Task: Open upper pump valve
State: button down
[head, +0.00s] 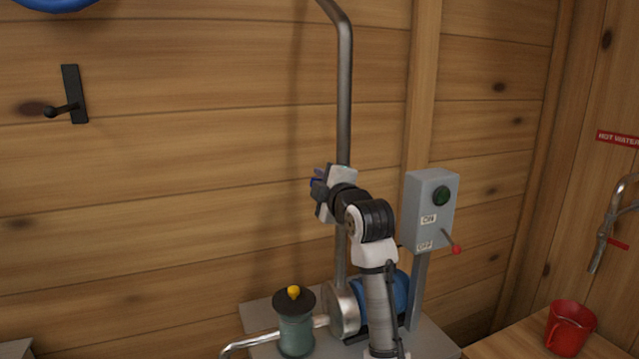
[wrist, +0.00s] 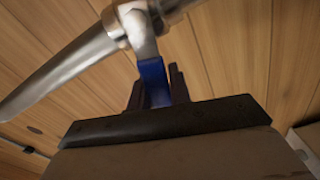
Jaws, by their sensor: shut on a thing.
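The upper pump valve sits on the vertical steel pipe (head: 345,95) against the wood wall. Its blue lever (wrist: 153,80) shows in the wrist view between the two dark fingers of my gripper (wrist: 158,88). My gripper is shut on this lever. The silver valve body (wrist: 142,32) joins the pipe just beyond the lever. In the head view, my gripper (head: 321,192) is at the pipe, and only a bit of blue shows there. My wrist and hand hide most of the valve.
A grey switch box (head: 430,210) with a red-tipped lever stands right of my arm. Below are a blue pump motor (head: 398,290) and a green canister (head: 296,335) with a yellow knob. A red mug (head: 570,328) is on the wooden counter at right.

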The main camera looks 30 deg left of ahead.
jog(key=shift+w+d+r+m+p, duration=0.25)
jog(key=shift+r+m+p, duration=0.25)
jog(key=shift+m, duration=0.55)
jog(key=shift+w+d+r+m+p, duration=0.2)
jog(key=shift+r+m+p, duration=0.3)
jog(key=shift+m, duration=0.6)
jog(key=shift+w+d+r+m+p, duration=0.15)
jog(key=shift+w+r+m+p, duration=0.3)
jog(key=shift+m, duration=0.6)
jog(key=shift+s+r, duration=0.1)
jog(key=shift+s, duration=0.05)
jog(key=c, duration=1.3)
grip_release()
